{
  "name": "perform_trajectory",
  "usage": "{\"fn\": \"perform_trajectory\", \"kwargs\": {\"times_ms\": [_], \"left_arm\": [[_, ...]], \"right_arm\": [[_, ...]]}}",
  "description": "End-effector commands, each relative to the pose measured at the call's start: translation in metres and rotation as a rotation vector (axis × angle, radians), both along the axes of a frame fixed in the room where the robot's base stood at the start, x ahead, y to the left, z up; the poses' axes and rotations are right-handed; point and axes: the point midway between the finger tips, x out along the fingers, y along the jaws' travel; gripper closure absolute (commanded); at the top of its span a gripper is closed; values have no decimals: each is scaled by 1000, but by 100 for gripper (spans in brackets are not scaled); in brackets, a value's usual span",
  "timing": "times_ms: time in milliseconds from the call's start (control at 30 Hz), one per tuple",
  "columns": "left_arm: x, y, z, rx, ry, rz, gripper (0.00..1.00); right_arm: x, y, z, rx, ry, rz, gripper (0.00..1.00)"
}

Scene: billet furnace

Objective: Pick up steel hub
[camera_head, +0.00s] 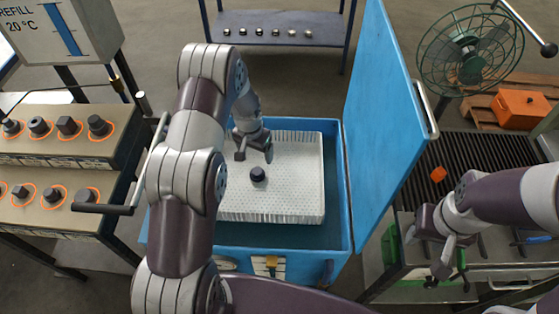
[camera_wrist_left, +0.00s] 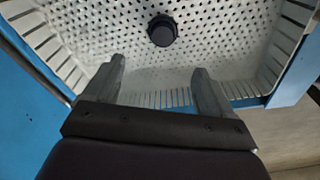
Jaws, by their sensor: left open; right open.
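The steel hub is a small dark round part (camera_head: 258,174) on the floor of a white perforated basket (camera_head: 305,200) inside the blue box. In the left wrist view the hub (camera_wrist_left: 162,30) is at the top middle, beyond the fingertips, showing a round flange with a narrower raised middle. My left gripper (camera_head: 254,155) is over the basket, just behind the hub in the head view. In the left wrist view its two fingers (camera_wrist_left: 158,72) are spread with nothing between them. My right gripper (camera_head: 447,262) is open and empty over the grey bench at the right.
The blue box (camera_head: 334,250) has its lid (camera_head: 385,95) standing open on the right. A stepped rack (camera_head: 75,150) at left carries several dark parts in orange rings. A shelf (camera_head: 280,20) with small parts, a green fan (camera_head: 465,45) and an orange box (camera_head: 520,108) stand behind.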

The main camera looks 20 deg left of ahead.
Motion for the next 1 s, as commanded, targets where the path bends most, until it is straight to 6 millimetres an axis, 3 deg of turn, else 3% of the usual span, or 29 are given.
{"fn": "perform_trajectory", "kwargs": {"times_ms": [200, 433, 600, 900, 1000], "left_arm": [[4, -1, -46, -1, 3, 0, 16], [7, -1, -73, -1, 3, 0, 16], [9, -1, -103, -1, 3, 1, 16], [11, -1, -113, 0, 0, 1, 16], [11, -1, -113, 0, 1, 1, 48]], "right_arm": [[0, 0, 15, 0, 0, 0, 55], [0, 0, 27, 0, 0, 0, 55], [0, 0, 36, 0, -1, 0, 55], [0, 0, 36, 0, 0, 0, 55], [0, 0, 36, 0, 0, 0, 55]]}}
